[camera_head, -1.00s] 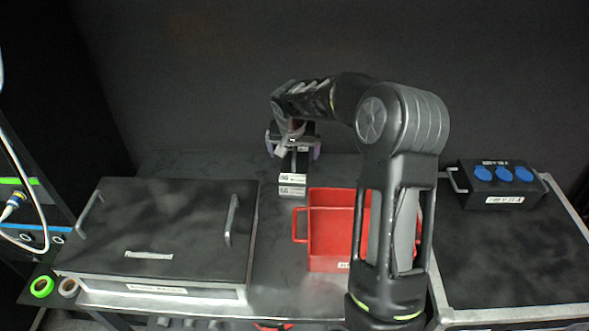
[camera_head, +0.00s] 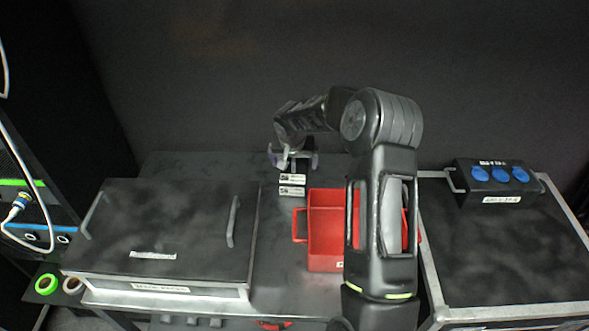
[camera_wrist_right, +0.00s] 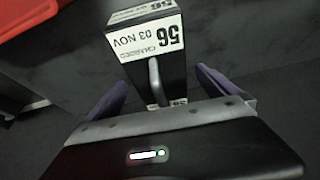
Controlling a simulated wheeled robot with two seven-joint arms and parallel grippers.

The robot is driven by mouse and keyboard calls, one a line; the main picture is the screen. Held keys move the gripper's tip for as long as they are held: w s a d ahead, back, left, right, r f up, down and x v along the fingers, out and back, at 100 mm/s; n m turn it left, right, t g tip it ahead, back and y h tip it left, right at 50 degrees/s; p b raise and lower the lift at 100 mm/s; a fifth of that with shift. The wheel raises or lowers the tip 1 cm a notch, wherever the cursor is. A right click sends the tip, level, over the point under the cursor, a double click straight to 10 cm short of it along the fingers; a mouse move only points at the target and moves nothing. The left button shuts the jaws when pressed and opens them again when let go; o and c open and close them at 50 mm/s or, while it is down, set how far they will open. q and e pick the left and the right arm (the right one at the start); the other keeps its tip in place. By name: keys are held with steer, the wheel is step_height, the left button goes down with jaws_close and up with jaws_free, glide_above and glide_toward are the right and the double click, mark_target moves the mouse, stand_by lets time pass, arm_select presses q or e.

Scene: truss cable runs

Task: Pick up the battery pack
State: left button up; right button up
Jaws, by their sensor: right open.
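In the right wrist view a black battery pack (camera_wrist_right: 150,40) with a handle and a white label reading "56 03 NOV" lies between and beyond the purple fingers of my right gripper (camera_wrist_right: 160,82). The jaws are open, with a finger on either side of the pack and visible gaps. My left gripper is out of view.
A red bin (camera_head: 325,225) stands right of the packs, partly hidden by my right arm. A black case (camera_head: 165,225) with handles is at the left. At the right, a black box with blue sockets (camera_head: 498,183) sits on another case (camera_head: 510,255).

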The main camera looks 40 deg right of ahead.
steer(key=shift+c, duration=0.4)
jaws_close()
steer(key=shift+w+r, duration=0.1)
steer(key=shift+r, duration=0.05)
stand_by(1.0)
